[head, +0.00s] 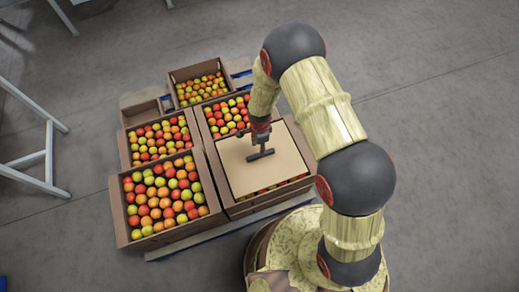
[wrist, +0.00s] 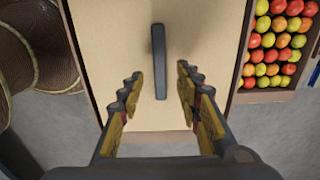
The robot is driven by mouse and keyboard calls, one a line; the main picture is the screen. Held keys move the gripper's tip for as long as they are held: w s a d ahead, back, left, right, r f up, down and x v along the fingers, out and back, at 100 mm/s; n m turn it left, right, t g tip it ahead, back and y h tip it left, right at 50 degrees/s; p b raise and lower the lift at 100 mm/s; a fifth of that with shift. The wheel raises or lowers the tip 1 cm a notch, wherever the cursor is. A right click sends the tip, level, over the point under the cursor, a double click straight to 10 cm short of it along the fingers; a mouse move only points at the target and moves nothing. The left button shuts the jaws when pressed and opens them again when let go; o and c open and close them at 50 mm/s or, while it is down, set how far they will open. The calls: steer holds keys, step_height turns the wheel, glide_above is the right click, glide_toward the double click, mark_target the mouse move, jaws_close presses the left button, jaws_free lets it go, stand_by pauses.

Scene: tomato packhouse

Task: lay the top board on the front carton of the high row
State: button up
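The top board (head: 245,175) is a flat tan sheet with a dark bar handle (head: 260,155) on its upper face. It lies over the front right carton (head: 228,206), covering most of it; a strip of tomatoes shows along the near edge. I cannot tell whether it sits flush. In the wrist view the board (wrist: 205,40) fills the middle, with the handle (wrist: 159,62) upright in the picture. My gripper (wrist: 158,80) is open, its fingers on either side of the handle with gaps to both. In the head view my gripper (head: 261,132) is just above the handle.
Open tomato cartons stand at the front left (head: 117,211), middle left (head: 123,152), behind the board (head: 203,124) and at the back (head: 172,88). A pallet (head: 175,248) is underneath. White metal frames (head: 48,150) stand at the far left. Floor at right is clear.

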steer(key=d+r+n+t+p, duration=0.1)
steer(key=d+r+n, duration=0.2)
steer(key=r, duration=1.4)
steer(key=d+r+n+t, duration=0.2)
steer(key=d+r+n, duration=0.15)
steer(key=r, duration=1.45)
steer(key=s+d+r+n+t, duration=0.1)
steer(key=s+d+r+n, duration=0.3)
steer(key=s+r, duration=0.4)
steer(key=s+d+r+n+t, duration=0.1)
steer(key=s+d+r+n, duration=0.2)
steer(key=s+r, duration=0.6)
steer(key=s+n, duration=0.1)
steer(key=s, duration=0.2)
steer(key=shift+d+r+t, duration=0.25)
steer(key=shift+d+t, duration=0.05)
steer(key=shift+d, duration=0.1)
steer(key=shift+s, duration=0.1)
